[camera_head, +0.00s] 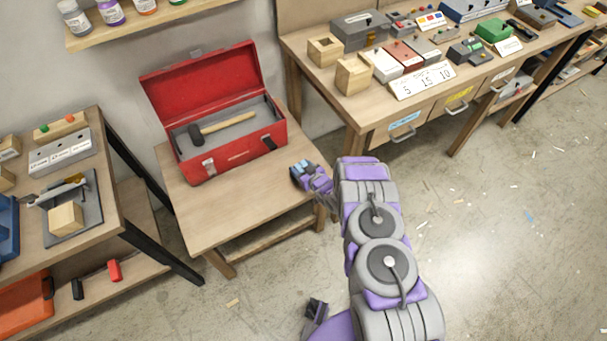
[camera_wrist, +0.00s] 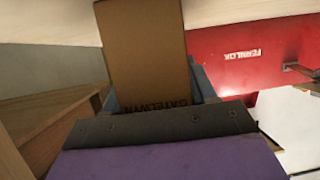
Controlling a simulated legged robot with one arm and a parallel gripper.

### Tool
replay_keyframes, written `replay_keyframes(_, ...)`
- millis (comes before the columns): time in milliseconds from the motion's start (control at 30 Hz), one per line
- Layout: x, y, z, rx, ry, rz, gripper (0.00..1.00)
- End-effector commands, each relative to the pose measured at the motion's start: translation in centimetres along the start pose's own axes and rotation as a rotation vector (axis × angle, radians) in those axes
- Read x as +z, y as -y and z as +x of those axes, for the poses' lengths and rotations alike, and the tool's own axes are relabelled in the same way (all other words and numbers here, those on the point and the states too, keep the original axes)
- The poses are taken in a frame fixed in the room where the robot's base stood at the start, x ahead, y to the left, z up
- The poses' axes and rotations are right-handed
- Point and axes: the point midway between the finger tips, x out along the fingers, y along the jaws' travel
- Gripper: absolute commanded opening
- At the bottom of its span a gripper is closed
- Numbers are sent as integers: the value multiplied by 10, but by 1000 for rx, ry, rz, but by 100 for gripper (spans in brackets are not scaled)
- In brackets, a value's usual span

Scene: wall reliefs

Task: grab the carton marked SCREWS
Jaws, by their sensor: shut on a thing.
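My gripper (camera_head: 305,172) is low over the small wooden table, close to the right front corner of the red toolbox. In the wrist view my gripper (camera_wrist: 158,95) is shut on a brown carton (camera_wrist: 145,45), which stands between the fingers. Dark lettering on the carton reads something like "GATELWYN". I see no SCREWS marking on the face that shows, and the other faces are hidden. In the head view I cannot make out the carton behind the gripper. Whether the carton touches the table I cannot tell.
The open red toolbox (camera_head: 228,160) holds a hammer (camera_head: 222,126); its red side, marked "FERNLOK", shows in the wrist view (camera_wrist: 235,60). The small table's front strip (camera_head: 215,210) is bare. A workbench (camera_head: 365,112) crowded with items stands right, another table (camera_head: 105,165) left. The right floor is mostly clear.

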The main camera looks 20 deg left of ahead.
Motion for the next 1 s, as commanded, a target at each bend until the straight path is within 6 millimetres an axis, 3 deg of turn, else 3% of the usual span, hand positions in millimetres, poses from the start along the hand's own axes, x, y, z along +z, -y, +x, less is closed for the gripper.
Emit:
replay_keyframes(367, 0, 0, 0, 0, 0, 0, 17)
replay_keyframes(667, -3, 0, -1, 0, -1, -1, 17)
replay_keyframes(1000, -38, -1, -18, 1, -1, 1, 17)
